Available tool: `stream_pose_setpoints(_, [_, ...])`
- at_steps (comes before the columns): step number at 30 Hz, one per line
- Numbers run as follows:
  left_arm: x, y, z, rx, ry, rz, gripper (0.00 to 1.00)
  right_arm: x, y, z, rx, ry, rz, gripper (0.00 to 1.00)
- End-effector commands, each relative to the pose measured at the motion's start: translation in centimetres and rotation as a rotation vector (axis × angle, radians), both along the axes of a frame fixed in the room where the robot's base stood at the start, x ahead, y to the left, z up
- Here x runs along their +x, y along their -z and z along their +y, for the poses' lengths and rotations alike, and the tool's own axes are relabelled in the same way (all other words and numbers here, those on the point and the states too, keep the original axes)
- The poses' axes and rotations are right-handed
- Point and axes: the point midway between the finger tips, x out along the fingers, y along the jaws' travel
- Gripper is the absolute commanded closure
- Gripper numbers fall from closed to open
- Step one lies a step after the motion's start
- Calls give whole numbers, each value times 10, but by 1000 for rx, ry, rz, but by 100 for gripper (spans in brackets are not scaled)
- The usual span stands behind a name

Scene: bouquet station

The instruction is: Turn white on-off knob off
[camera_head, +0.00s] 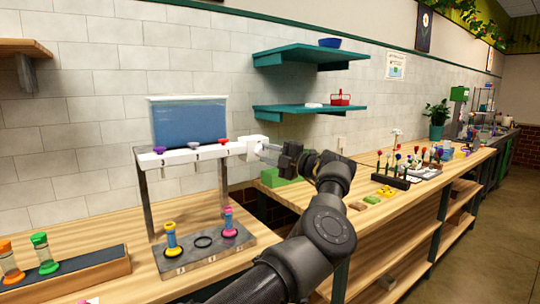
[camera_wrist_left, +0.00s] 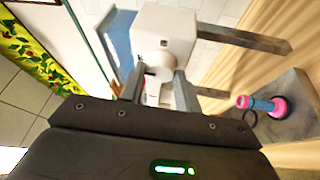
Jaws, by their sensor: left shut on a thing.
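The white on-off knob (camera_wrist_left: 160,66) sticks out of a white box (camera_wrist_left: 166,30) in the left wrist view, with a finger on each side of it. In the head view that white box (camera_head: 250,146) sits at the right end of the white dispenser bar (camera_head: 180,156). My left gripper (camera_head: 270,151) reaches the box from the right and is shut on the knob, which the fingers largely hide there. My right gripper is not in view.
A blue tank (camera_head: 190,124) stands on the bar, with purple, grey and red knobs (camera_head: 222,141) along its front. Below, a grey base (camera_head: 205,255) holds a yellow vial (camera_head: 171,240) and a pink vial (camera_head: 229,222). Green and orange vials stand at left.

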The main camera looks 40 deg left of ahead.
Motion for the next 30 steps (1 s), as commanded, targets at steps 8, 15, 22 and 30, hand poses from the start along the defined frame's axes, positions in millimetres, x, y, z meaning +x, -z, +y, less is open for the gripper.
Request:
stream_pose_setpoints(8, [0, -1, 0, 1, 0, -2, 46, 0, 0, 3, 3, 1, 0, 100])
stream_pose_setpoints(15, [1, 0, -4, 1, 2, -1, 46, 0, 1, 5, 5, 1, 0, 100])
stream_pose_setpoints(22, [5, 6, -39, 0, 4, -1, 46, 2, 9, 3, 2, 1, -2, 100])
stream_pose_setpoints(30, [9, 11, -88, 0, 3, -2, 46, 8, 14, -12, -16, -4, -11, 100])
